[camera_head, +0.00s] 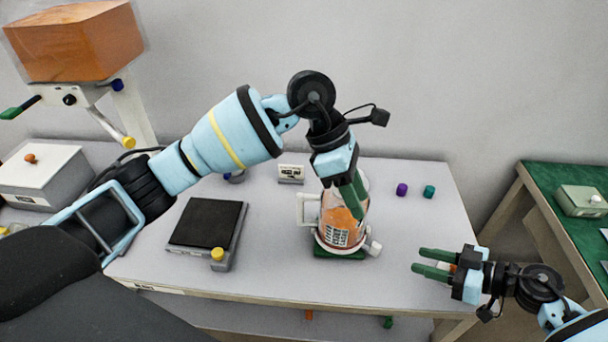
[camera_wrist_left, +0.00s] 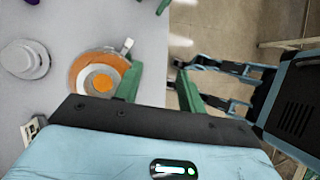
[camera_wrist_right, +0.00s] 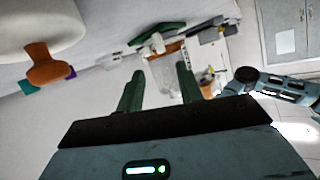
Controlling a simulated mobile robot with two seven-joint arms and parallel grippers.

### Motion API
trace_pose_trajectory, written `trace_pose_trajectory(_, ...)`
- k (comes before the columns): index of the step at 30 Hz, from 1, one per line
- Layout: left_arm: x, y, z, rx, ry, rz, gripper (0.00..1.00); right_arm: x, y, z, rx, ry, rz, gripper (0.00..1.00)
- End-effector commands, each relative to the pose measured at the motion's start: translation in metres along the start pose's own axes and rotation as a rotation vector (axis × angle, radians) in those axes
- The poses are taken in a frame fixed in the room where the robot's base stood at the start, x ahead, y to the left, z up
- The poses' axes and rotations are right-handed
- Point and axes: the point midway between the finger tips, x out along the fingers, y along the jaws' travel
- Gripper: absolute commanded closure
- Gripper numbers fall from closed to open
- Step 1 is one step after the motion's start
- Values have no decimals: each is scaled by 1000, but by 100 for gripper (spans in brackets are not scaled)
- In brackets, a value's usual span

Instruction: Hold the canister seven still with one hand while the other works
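The canister (camera_head: 338,234) is clear with orange contents, a white handle on its left, a printed label and a pale spout low on its right. It stands upright on a green base (camera_head: 340,253); I cannot read a seven on it. My left gripper (camera_head: 352,200) overlaps the canister's upper part in the head view. The left wrist view shows its fingers (camera_wrist_left: 158,85) apart, with the orange round (camera_wrist_left: 84,66) beside the left finger, not between them. I cannot tell whether they touch. My right gripper (camera_head: 425,262) is open, apart from the canister, near the table's front right.
A black-topped plate (camera_head: 207,222) with a yellow knob lies left of the canister. A purple cap (camera_head: 402,189) and a teal cap (camera_head: 429,191) stand behind right. A small card (camera_head: 291,173) is at the back. A green-topped table (camera_head: 566,187) stands beyond a gap at right.

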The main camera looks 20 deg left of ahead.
Motion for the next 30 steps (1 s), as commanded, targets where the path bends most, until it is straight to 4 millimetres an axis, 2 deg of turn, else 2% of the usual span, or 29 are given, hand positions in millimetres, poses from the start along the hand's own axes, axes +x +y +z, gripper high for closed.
trace_pose_trajectory(1, -12, 13, -17, 17, 113, 61, 60, 0, 0, 0, 0, 0, 0, 64)
trace_pose_trajectory(3, -21, 27, -41, 10, 243, 119, 60, 0, 0, 0, 0, 0, 0, 64)
trace_pose_trajectory(6, -30, 41, -70, -34, 371, 176, 60, 0, 0, 0, 0, 0, 0, 64)
trace_pose_trajectory(10, -35, 52, -94, -92, 461, 222, 60, 0, 0, 0, 0, 0, 0, 64)
trace_pose_trajectory(13, -37, 55, -102, -113, 490, 237, 60, 0, 0, 0, 0, 0, 0, 64)
trace_pose_trajectory(20, -35, 56, -105, -120, 496, 240, 60, 0, 0, 0, 0, 0, 0, 64)
trace_pose_trajectory(30, 1, 64, -124, -121, 494, 236, 60, 0, 0, 0, 0, 0, 0, 64)
